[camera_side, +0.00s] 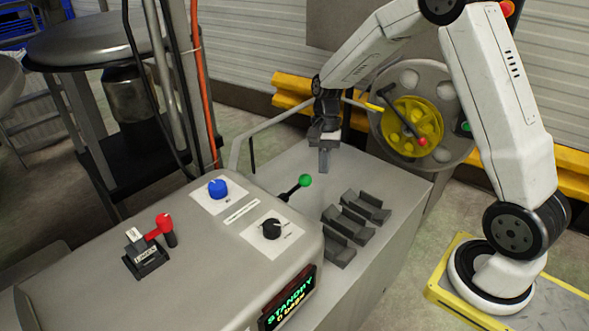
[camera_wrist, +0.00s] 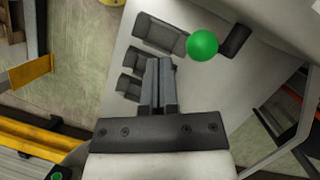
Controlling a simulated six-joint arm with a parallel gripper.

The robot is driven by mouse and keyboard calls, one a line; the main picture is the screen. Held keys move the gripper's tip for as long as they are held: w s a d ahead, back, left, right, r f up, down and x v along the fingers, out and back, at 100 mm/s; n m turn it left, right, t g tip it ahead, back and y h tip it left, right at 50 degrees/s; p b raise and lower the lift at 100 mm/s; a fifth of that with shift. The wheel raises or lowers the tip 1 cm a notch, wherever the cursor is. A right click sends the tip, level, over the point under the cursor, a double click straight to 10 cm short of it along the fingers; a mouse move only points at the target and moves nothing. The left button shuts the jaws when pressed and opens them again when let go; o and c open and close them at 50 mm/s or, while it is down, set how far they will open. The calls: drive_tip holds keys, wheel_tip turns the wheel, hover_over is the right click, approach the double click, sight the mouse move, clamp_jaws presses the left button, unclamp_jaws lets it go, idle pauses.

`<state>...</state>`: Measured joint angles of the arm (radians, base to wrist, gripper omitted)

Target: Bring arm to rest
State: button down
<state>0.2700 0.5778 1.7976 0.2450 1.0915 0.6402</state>
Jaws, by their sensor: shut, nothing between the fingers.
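My gripper (camera_side: 323,160) hangs down over the back part of the grey machine top (camera_side: 405,182) in the side view, with its fingers together and empty. In the wrist view my gripper (camera_wrist: 159,62) shows its two fingers side by side, closed. The green ball knob (camera_side: 305,180) on a black lever stands in front of my gripper, apart from it. In the wrist view the green knob (camera_wrist: 202,46) appears just right of the fingertips. My arm is bent, with its base at the right.
Dark grey holders (camera_side: 352,222) sit on the machine top. The console carries a blue knob (camera_side: 217,188), a black knob (camera_side: 271,228) and a red-handled lever (camera_side: 160,226). Its display (camera_side: 288,300) reads STANDBY. A wheel with a yellow hub (camera_side: 411,122) stands behind. A rail (camera_side: 262,128) runs left of my gripper.

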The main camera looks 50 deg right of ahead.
drive_tip(key=s+a+r+n+t+h, duration=0.1)
drive_tip(key=s+a+n+t+h, duration=0.2)
drive_tip(key=s+n, duration=0.8)
drive_tip(key=a+n+t, duration=0.1)
drive_tip(key=a+t, duration=0.1)
drive_tip(key=a, duration=0.2)
drive_tip(key=shift+s+r, duration=0.25)
drive_tip(key=shift+s, duration=0.1)
